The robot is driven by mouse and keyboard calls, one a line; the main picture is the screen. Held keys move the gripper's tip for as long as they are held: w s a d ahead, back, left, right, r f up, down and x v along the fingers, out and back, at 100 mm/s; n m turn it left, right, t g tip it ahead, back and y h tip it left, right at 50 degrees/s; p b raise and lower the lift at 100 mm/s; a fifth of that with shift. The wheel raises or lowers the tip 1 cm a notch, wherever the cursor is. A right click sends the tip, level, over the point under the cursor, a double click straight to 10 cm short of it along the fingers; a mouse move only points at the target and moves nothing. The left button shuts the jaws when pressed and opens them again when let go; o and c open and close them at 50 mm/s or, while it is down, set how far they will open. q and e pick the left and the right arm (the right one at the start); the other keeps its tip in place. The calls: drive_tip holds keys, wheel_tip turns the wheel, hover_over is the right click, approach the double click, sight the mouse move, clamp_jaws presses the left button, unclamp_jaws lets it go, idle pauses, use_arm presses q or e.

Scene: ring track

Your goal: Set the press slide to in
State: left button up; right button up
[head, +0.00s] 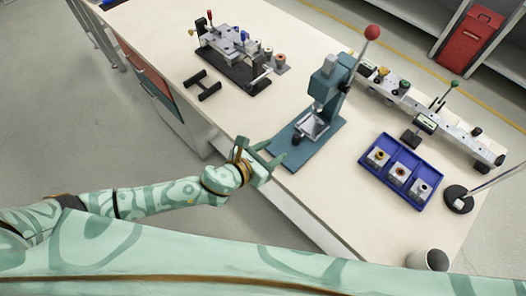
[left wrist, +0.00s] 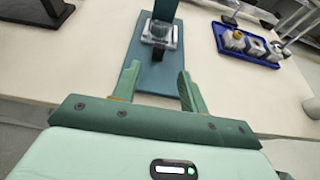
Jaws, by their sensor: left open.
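The teal press (head: 326,88) stands on its teal base plate (head: 290,157) near the bench's front edge, with a red-knobbed lever at its top. Its slide (head: 312,125) is a silver plate under the press head, with a dark knob (head: 297,139) at its front. In the left wrist view the slide (left wrist: 159,33) and its dark knob (left wrist: 157,54) lie ahead, beyond the fingertips. My left gripper (head: 268,151) is open and empty at the front end of the base plate. Its two fingers (left wrist: 157,80) point toward the knob, with a gap before it. My right gripper is not seen.
A blue tray (head: 373,173) with several small blocks lies right of the press. A clamp fixture (head: 237,68) and a black stand (head: 202,86) are to the left. A long grey rail (head: 455,130) runs behind. A white cup (head: 428,259) stands at the near right corner.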

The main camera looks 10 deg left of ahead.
use_arm(q)
drive_tip(key=shift+v, duration=1.7)
